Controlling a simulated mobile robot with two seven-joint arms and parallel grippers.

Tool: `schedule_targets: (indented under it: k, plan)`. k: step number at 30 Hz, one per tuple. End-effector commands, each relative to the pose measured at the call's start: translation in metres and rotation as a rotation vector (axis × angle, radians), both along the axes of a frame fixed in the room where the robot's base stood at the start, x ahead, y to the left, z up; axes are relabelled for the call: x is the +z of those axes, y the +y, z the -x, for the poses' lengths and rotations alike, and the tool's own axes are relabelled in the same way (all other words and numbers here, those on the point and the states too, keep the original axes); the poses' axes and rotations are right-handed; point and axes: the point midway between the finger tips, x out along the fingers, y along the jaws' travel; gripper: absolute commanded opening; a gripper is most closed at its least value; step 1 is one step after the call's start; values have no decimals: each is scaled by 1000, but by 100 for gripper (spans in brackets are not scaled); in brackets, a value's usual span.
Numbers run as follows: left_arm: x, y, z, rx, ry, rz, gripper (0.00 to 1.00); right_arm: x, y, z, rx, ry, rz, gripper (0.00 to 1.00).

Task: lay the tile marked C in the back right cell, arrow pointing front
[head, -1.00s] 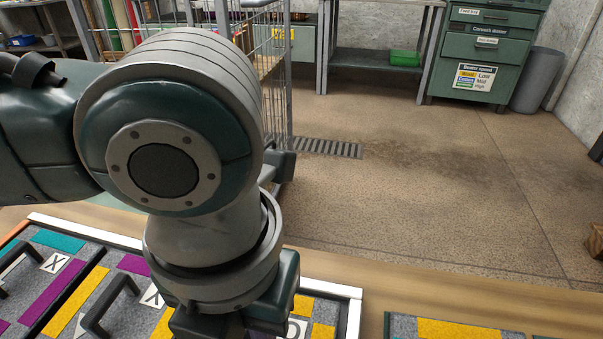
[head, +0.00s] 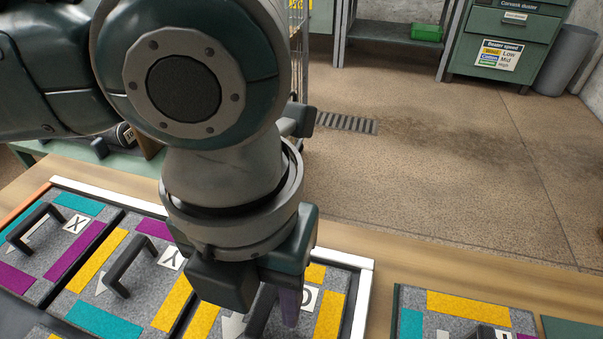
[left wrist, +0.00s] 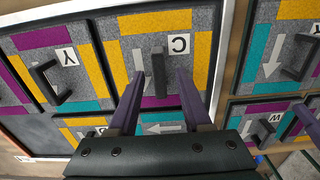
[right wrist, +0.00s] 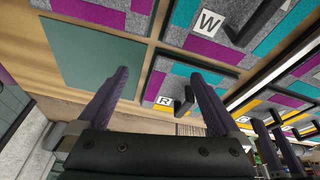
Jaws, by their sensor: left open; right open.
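The tile marked C (left wrist: 202,45) is grey with yellow and magenta edge strips and a dark handle (left wrist: 158,75). It lies in the back right cell of the white-edged tray, and its pale arrow (head: 233,326) points front in the head view. My left gripper (left wrist: 160,72) is open over this tile, with one finger on each side of the handle. The gripper hides part of the tile in the head view. My right gripper (right wrist: 160,72) is open and empty above the other tiles; it is out of the head view.
The tile marked Y (head: 170,258) lies left of C, and the tile marked X (head: 75,223) farther left. An empty dark cell (left wrist: 40,128) shows in the left wrist view. Tiles marked W (right wrist: 207,23) and R (right wrist: 164,100) lie near my right gripper.

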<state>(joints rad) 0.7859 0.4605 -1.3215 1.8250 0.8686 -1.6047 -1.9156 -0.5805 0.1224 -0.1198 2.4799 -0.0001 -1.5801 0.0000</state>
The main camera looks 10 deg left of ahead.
Motion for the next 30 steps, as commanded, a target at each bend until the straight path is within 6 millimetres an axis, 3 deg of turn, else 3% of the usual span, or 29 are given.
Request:
schedule_targets:
  k: [6, 12, 16, 20, 23, 25, 28, 30]
  plan:
    - [52, 0, -2, -1, -6, 2, 49, 17, 1, 0, -2, 0, -4, 100]
    - [92, 0, -1, -1, -4, 1, 49, 26, 1, 0, -3, -1, -4, 100]
    - [106, 0, -1, 0, -2, 0, 49, 28, 1, 0, -3, -1, -4, 100]
    - [108, -8, 4, 50, -1, 35, 49, 29, 1, 0, -3, -1, -4, 100]
    - [103, -29, 13, 215, 5, 134, 49, 29, 1, -1, -3, -1, -4, 100]
    - [100, -48, 20, 419, 21, 238, 49, 28, 1, -1, -3, -1, -4, 100]
    - [98, -66, 24, 820, 72, 390, 49, 29, 1, -1, -2, -1, -4, 100]
    - [96, -66, 23, 1138, 120, 471, 49, 29, 1, -1, -2, -1, -4, 100]
